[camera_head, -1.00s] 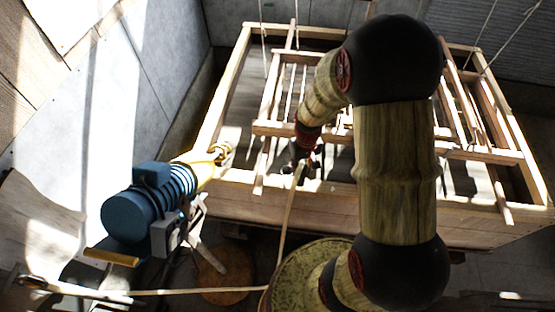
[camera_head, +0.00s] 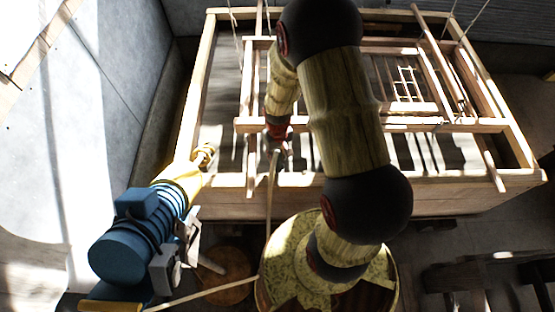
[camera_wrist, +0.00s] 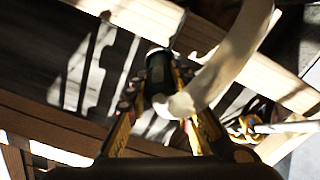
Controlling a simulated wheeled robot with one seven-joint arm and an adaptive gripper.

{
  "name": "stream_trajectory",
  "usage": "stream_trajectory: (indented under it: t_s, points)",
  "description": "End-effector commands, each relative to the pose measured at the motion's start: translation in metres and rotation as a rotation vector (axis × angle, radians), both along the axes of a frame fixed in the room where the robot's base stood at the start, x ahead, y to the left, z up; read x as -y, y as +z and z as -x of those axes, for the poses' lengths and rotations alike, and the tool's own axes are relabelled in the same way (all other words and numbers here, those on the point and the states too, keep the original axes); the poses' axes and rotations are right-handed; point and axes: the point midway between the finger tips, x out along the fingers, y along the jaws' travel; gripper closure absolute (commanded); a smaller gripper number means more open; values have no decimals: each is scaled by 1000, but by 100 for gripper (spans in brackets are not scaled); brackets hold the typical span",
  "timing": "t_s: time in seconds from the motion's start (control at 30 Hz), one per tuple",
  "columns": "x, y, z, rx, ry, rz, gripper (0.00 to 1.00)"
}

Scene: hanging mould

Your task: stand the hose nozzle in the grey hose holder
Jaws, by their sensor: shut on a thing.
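My gripper (camera_wrist: 158,88) is shut on the hose nozzle (camera_wrist: 159,68), a short dark cylinder between its two fingers in the wrist view. The cream hose (camera_wrist: 228,62) joins its near end and curves up to the right. In the head view my gripper (camera_head: 279,148) is above the near side of the wooden frame, and the hose (camera_head: 270,205) hangs down from it. The nozzle is too small and dark to make out there. A grey box-like piece (camera_head: 164,270), which may be the grey hose holder, sits beside the blue pump, left of and nearer than my gripper.
The blue pump (camera_head: 122,255) with a yellow neck and brass outlet (camera_head: 204,154) stands at left, close to the large wooden mould box (camera_head: 330,200). Slatted wooden frames and ropes lie over the box. A round wooden piece (camera_head: 228,278) is low beside the pump.

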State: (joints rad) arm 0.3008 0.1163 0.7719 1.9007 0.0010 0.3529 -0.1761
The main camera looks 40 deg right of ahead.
Motion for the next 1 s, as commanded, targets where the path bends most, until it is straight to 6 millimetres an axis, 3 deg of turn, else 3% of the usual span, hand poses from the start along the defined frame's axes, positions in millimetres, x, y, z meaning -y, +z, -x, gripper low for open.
stream_trajectory:
  t_s: [0.13, 0.63, 0.67, 1.0]
  points:
    - [0, -20, 0, -2, 0, 0, 100]
    - [0, -29, 0, 0, 0, 0, 100]
    - [0, -29, 0, 0, 0, 0, 77]
    - [0, -28, 0, 0, 0, 0, 59]
